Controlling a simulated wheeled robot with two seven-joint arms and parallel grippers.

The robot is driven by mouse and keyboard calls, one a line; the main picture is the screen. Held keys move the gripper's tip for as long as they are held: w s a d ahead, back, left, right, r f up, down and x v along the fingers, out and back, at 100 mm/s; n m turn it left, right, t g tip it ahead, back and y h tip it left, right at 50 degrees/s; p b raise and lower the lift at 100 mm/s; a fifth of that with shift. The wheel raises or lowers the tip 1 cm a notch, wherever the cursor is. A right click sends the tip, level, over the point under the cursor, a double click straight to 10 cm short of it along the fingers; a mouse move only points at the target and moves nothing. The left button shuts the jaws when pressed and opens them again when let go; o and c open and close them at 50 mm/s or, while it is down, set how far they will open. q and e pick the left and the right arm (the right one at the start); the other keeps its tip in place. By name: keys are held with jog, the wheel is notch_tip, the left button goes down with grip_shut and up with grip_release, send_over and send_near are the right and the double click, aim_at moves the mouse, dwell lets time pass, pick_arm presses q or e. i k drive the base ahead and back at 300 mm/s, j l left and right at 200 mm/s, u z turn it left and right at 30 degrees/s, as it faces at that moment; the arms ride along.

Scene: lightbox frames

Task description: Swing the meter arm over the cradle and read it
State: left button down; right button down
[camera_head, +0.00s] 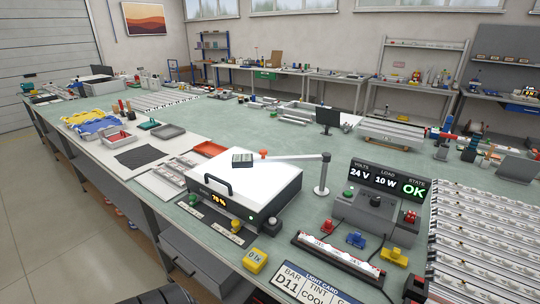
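The meter arm is a pale bar (295,157) on a grey post (322,178), standing right of a white-topped box (248,181). The bar reaches left, with an orange knob (264,154) near its end and a dark meter head (242,160) over the box's white top. I cannot tell whether the head touches it. The meter's reading is too small to make out. A long holder with a pale strip (340,257), possibly the cradle, lies in front, apart from the meter head.
A power unit (376,212) has a display (389,182) showing 24 V, 10 W and OK. A yellow block (255,260), a light card (310,286) and colored connectors lie near the front edge. Long strips (485,235) fill the right side.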

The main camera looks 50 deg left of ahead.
aim_at(242, 160)
jog(key=u, duration=1.6)
